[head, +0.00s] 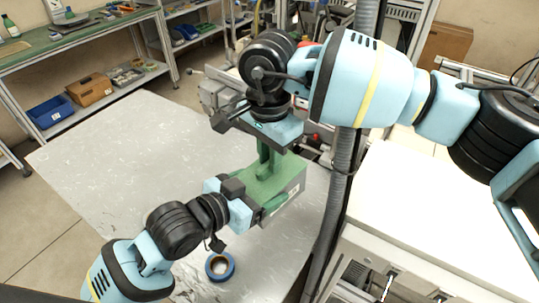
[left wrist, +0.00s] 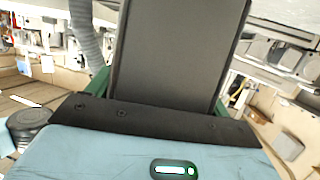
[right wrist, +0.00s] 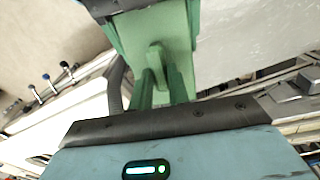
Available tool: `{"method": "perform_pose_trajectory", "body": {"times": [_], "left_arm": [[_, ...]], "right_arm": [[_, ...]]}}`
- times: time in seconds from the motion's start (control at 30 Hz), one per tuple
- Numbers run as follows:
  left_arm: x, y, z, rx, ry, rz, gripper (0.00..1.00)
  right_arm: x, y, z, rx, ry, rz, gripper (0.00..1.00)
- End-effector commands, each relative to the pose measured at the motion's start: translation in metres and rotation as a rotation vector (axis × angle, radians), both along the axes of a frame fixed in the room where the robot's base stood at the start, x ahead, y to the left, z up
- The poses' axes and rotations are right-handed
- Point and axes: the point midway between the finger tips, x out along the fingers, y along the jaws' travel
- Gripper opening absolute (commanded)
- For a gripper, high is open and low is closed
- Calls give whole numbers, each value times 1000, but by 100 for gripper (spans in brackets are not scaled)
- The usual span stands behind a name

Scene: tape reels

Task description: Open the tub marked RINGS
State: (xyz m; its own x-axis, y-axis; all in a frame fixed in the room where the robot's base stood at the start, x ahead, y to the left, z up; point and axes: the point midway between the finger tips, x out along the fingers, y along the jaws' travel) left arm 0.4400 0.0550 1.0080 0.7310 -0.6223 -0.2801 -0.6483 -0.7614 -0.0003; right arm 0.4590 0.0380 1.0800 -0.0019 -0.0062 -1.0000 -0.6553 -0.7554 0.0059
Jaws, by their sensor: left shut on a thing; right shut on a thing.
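A green tub (head: 277,186) is held above the grey table, with a pale label on its right side too small to read. My left gripper (head: 247,207) is shut on the tub's near left side. In the left wrist view a large dark panel fills the middle, with green edges beside it. My right gripper (head: 270,143) comes down from above and is shut on an upright green part at the tub's top. The right wrist view shows green surfaces (right wrist: 155,35) close beyond the gripper. I cannot tell whether the lid is seated or apart.
A blue tape reel (head: 220,266) lies on the grey table (head: 110,160) near its front edge. The table's left part is clear. A white surface (head: 430,220) is at the right. A grey upright column and shelves with a blue bin (head: 50,111) stand around.

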Motion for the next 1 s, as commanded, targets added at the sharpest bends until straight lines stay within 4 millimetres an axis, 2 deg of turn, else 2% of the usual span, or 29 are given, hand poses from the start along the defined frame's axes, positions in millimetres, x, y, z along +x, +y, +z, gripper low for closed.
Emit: {"method": "perform_pose_trajectory", "body": {"times": [0.03, 0.27, 0.3, 0.47, 0.77, 0.87, 1.0], "left_arm": [[-1, -1, -6, 10, 13, -4, 39], [-1, 0, -10, 16, 22, -2, 39], [-1, 0, -10, 16, 23, -1, 39], [-1, 0, -8, 14, 18, 0, 39], [0, 1, -6, 11, 13, 2, 39], [0, 1, -6, 11, 12, 2, 39], [0, 1, -5, 10, 11, 3, 39]], "right_arm": [[-4, 6, 4, 16, 2, 11, 0], [-4, 7, 6, 19, 1, 13, 0], [-4, 7, 6, 19, -1, 13, 23], [-3, 5, 5, 14, -1, 9, 43], [-2, 3, 5, 9, -1, 5, 43], [-1, 2, 12, 8, -2, 5, 43], [-1, 3, 33, 10, -4, 6, 43]]}}
